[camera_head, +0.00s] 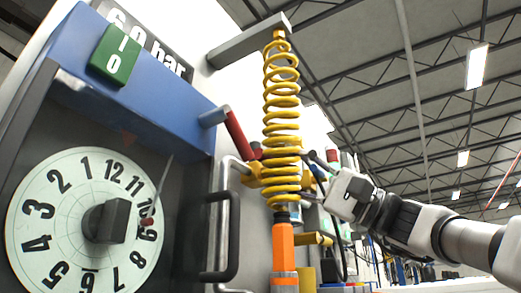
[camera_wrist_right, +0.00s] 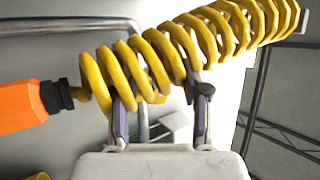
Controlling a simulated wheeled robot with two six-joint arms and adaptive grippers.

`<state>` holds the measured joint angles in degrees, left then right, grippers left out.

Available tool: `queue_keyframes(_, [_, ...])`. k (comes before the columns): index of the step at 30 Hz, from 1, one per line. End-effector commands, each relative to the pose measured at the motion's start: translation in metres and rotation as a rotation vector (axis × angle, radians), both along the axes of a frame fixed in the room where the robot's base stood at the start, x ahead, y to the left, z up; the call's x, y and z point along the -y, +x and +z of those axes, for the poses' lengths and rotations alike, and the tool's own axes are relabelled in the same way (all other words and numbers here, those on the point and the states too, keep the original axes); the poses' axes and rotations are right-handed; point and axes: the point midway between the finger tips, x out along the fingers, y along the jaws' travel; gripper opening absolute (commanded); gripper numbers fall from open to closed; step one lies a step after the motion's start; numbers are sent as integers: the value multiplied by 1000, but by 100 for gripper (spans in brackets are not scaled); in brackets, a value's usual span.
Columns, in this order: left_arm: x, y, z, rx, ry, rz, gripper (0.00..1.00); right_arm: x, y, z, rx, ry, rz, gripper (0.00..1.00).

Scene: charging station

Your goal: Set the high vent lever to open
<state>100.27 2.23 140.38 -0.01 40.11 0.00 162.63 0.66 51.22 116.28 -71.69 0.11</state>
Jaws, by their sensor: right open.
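A red lever (camera_head: 238,135) on a grey pivot sticks out from the right side of the blue-topped cabinet, slanting down to the right. I take it for the high vent lever, though I cannot be sure. Its lower end is close to a yellow fitting (camera_head: 252,172), partly hidden by the yellow coil. My right gripper (camera_head: 316,170) is right of the coil, apart from the red lever. In the right wrist view its two fingers (camera_wrist_right: 160,110) are spread, with the yellow coil across their tips. Whether they touch the coil I cannot tell. My left gripper is not in view.
The yellow coil (camera_head: 281,120) hangs from a grey bracket above an orange handle (camera_head: 283,248), between lever and gripper. A dark bar handle (camera_head: 230,240) stands below the lever. A numbered dial (camera_head: 60,215) and green switch (camera_head: 115,55) are at left.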

Motion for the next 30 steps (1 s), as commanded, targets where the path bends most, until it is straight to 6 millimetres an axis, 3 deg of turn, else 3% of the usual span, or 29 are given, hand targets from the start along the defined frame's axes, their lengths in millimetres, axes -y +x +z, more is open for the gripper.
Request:
queue_keyframes(1, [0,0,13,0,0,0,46,-10,1,12,-1,-4,0,46])
queue_keyframes(6, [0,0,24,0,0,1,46,-29,5,20,0,-3,0,46])
queue_keyframes(14, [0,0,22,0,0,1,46,-32,6,18,0,-1,0,46])
queue_keyframes(18, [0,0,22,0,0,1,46,-32,5,18,0,-1,0,0])
queue_keyframes(30, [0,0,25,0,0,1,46,-32,10,21,-16,12,-1,0])
